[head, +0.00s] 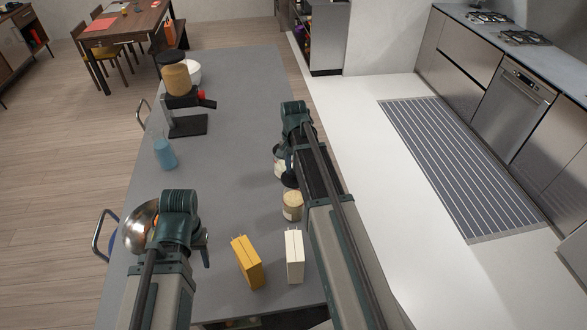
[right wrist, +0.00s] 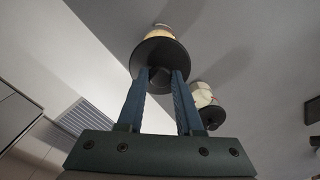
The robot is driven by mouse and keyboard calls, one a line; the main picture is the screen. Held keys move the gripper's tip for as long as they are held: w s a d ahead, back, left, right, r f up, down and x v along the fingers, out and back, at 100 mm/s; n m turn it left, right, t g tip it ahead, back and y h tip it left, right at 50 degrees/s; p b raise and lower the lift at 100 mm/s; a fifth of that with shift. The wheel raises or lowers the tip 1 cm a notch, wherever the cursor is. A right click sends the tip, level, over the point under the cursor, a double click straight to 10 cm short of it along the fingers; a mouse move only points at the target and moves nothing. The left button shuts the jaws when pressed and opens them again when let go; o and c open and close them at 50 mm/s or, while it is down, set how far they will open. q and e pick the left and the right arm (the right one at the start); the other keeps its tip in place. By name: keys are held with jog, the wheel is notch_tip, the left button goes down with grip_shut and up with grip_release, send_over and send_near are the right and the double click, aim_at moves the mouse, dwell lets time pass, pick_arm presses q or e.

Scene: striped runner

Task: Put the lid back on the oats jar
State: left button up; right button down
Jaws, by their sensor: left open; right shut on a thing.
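The oats jar (head: 292,206) stands on the grey counter, with pale beige contents and its top uncovered. It also shows in the right wrist view (right wrist: 160,33), partly hidden behind the lid. The dark round lid (right wrist: 158,56) is between the fingers of my right gripper (right wrist: 160,78). In the head view, the lid (head: 289,180) is held up just beyond the jar's top in the picture, apart from it. My right gripper is shut on it. My left gripper (head: 204,248) is open over the counter's left side, largely hidden by its own wrist.
A pale can (head: 279,165) with a dark top stands just beyond the jar. A yellow box (head: 246,262) and a white box (head: 295,257) stand nearer. The counter's middle (head: 228,165) is clear.

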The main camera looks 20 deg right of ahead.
jog(key=shift+s+f, duration=0.1)
notch_tip(320, 180, down, 6)
jog(key=b, duration=0.6)
jog(key=shift+f, duration=0.15)
jog(key=shift+f+b, duration=0.1)
jog(key=shift+b, duration=0.25)
dwell(1.7)
grip_release()
dwell(0.6)
jog(key=shift+r+p, duration=3.55)
